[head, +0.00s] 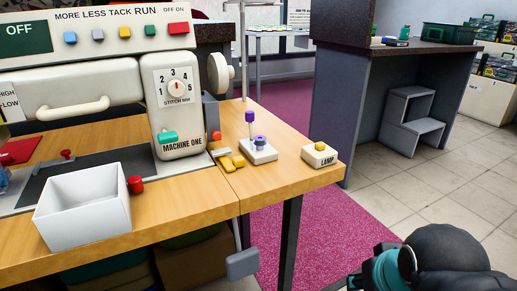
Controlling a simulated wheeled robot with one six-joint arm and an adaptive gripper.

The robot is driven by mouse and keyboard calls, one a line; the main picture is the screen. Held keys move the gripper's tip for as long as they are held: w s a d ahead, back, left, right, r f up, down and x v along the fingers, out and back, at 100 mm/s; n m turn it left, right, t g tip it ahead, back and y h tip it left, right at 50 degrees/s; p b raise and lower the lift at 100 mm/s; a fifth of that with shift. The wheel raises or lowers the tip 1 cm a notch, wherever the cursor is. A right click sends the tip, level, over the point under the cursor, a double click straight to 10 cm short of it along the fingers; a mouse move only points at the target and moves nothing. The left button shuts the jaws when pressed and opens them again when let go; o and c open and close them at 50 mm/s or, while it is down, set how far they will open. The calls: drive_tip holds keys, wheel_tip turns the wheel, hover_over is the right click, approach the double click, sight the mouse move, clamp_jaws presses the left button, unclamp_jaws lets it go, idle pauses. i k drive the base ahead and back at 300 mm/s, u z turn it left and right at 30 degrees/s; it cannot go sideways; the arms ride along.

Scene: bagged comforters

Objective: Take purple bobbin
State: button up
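A small purple bobbin (260,141) sits on a white block-like base (258,152) on the wooden table (285,181), to the right of the sewing machine marked "MACHINE ONE". An upright post with a purple top (250,115) rises from the same base, just behind and left of the bobbin. My arm shows only in part at the bottom right corner, as dark rounded and teal links, well apart from the bobbin. My gripper's fingers are not visible.
A white box labelled "LAMP" (320,155) stands right of the bobbin base. Yellow pieces (231,163) lie to its left. An open white bin (84,208) and a red knob (135,185) are further left. A grey-sided counter (350,75) stands behind; tiled floor is clear at right.

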sight(257, 142)
drive_tip(key=u, duration=0.15)
drive_tip(key=k, duration=0.3)
drive_tip(key=z, duration=0.75)
drive_tip(key=i, duration=0.65)
drive_tip(key=u, duration=2.15)
